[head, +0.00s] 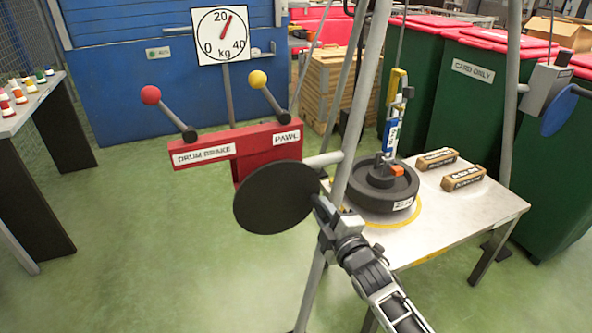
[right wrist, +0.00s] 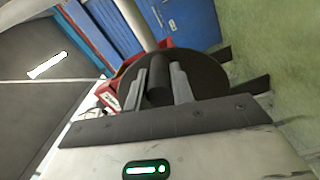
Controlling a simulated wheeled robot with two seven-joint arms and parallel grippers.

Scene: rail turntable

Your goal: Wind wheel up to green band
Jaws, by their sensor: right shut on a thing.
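A black disc wheel (head: 275,197) stands below the red panel and in front of the frame. My right gripper (head: 326,208) is at the wheel's right side. In the right wrist view its fingers (right wrist: 159,88) are shut on a dark cylindrical handle (right wrist: 158,80) in front of the wheel (right wrist: 205,72). The dial (head: 224,35), marked 0, 20 and 40 kg, has a red needle slightly right of 20. A black weight stack (head: 372,193) sits on the metal table, under a blue and white hanging link (head: 391,133). I cannot make out a green band for certain.
The red panel (head: 240,147) carries a red-knobbed drum brake lever (head: 169,114) and a yellow-knobbed pawl lever (head: 268,92). Grey frame poles (head: 352,130) stand close to my right arm. Two labelled blocks lie on the metal table (head: 440,225).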

